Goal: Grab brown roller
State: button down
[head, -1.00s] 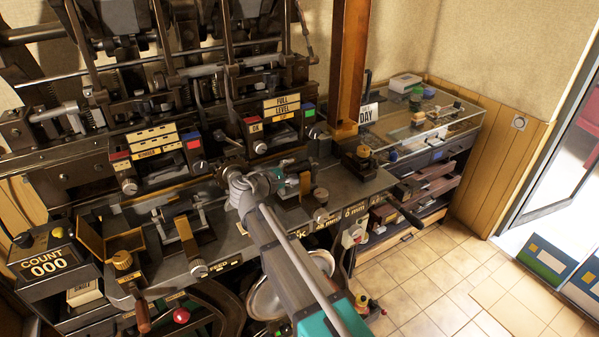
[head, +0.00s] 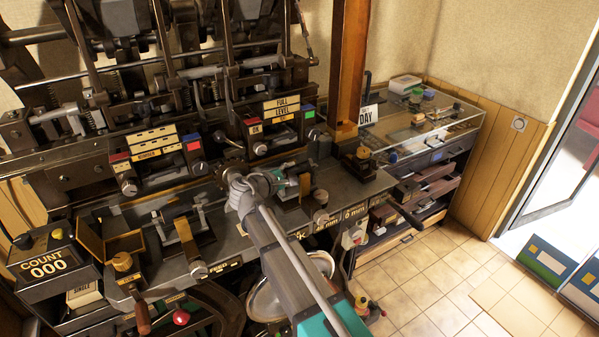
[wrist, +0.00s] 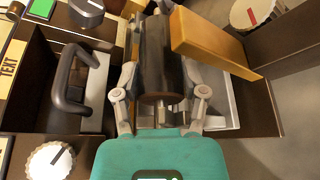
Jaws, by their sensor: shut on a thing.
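The brown roller (wrist: 158,50) is a dark brown cylinder with a metal shaft end, seen in the middle of the wrist view. My gripper (wrist: 160,75) has its grey fingers on both sides of the roller and is shut on it. A pale metal tray or bracket lies below the roller.
A yellow-brown block (wrist: 205,42) stands close to the roller's right side. A dark handle (wrist: 70,85) is at left, with a white dial (wrist: 50,160) below it. The press (head: 150,90) rises behind the bench. Tiled floor (head: 430,270) is open at right.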

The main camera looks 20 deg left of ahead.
jog(key=shift+r, duration=0.1)
jog(key=shift+r+p, duration=0.95)
jog(key=shift+p, duration=0.15)
jog(key=s+a+r+p, duration=0.6)
jog(key=s+r+p, duration=0.4)
jog(key=s, duration=0.2)
jog(key=shift+s+r+p, duration=0.3)
jog(key=shift+r+p, duration=0.1)
jog(key=shift+f, duration=0.1)
